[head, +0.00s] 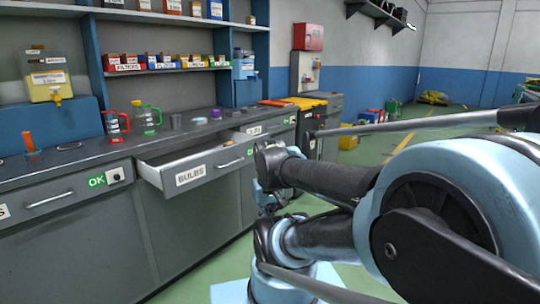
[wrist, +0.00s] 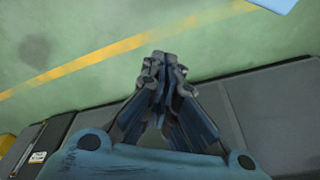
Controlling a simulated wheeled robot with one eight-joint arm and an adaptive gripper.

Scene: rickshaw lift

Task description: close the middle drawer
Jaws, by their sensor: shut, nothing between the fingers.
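The middle drawer, labelled BULBS (head: 205,170), is pulled out from the grey cabinet row, with its pale inside showing and a bar handle on its front. My gripper (wrist: 165,62) shows in the wrist view with its fingers together and nothing between them, above the green floor and beside a grey cabinet side (wrist: 275,115). In the head view my arm reaches to the right of the open drawer, and the fingers cannot be clearly made out there. The gripper seems apart from the drawer front.
The worktop (head: 60,160) holds a red-handled jug (head: 116,121) and a green-handled jug (head: 147,117). A shut drawer with an OK tag (head: 97,181) is at left. A red box (head: 308,37) hangs on the wall. Green floor (head: 440,145) is open at right.

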